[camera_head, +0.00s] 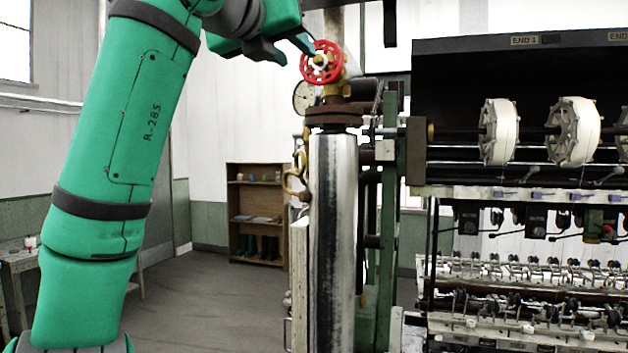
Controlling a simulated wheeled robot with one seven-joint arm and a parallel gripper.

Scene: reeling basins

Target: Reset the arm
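My green arm rises on the left and bends over at the top of the picture. My gripper (296,53) is at upper centre, just left of and above a red valve handwheel (321,63). Its two dark green fingertips show apart, with nothing visible between them. One fingertip overlaps the wheel's upper left rim in the picture; I cannot tell whether they touch. The wheel sits on a brass valve (343,80) above a shiny vertical pipe (333,230).
A round gauge (305,97) and a brass hook-shaped fitting (296,175) sit beside the pipe. The reeling machine (520,190) with white reels (573,131) fills the right. A wooden shelf (255,200) stands at the back. A bench (20,262) is at left. The floor (215,300) between is clear.

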